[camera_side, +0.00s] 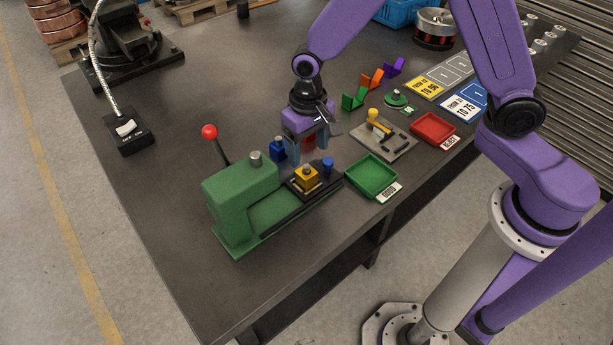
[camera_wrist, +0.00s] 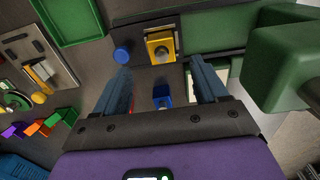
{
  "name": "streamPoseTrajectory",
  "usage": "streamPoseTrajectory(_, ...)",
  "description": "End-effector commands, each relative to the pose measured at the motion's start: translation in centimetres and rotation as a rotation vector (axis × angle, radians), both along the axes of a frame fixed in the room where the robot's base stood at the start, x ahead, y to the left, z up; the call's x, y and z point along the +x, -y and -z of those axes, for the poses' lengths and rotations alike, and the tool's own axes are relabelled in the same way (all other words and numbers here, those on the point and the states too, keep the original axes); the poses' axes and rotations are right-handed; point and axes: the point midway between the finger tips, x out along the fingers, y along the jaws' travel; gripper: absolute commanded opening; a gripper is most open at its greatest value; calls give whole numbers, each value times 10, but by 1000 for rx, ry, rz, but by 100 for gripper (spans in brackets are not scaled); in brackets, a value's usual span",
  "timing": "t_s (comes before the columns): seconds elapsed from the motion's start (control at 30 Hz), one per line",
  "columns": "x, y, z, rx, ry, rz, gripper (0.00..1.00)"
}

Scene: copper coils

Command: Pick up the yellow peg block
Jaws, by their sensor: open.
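The yellow peg block (camera_side: 305,180) has a grey peg on top and sits on the dark rail of the green press-like fixture (camera_side: 240,190). In the wrist view the yellow peg block (camera_wrist: 161,45) lies just beyond the fingertips, near the middle. My gripper (camera_side: 307,150) points down, above and behind the block in the side view, apart from it. Its two blue-grey fingers (camera_wrist: 160,70) are spread with nothing held between them. A blue block (camera_side: 277,149) stands behind the fixture; in the wrist view it shows between the fingers (camera_wrist: 162,96).
A lever with a red knob (camera_side: 209,131) rises from the fixture. A green tray (camera_side: 371,177) and red tray (camera_side: 433,130) lie to the right. A red object shows partly behind my gripper. The table's left side is mostly clear.

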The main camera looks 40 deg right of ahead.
Motion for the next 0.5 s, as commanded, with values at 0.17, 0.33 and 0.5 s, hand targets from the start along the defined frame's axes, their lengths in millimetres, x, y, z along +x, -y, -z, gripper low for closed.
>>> streamPoseTrajectory(0.17, 0, 1, 24, -1, -2, 0, 72)
streamPoseTrajectory(0.33, 0, 0, 31, 0, 0, 0, 72)
streamPoseTrajectory(0.5, 1, 0, 45, -2, -2, -1, 72)
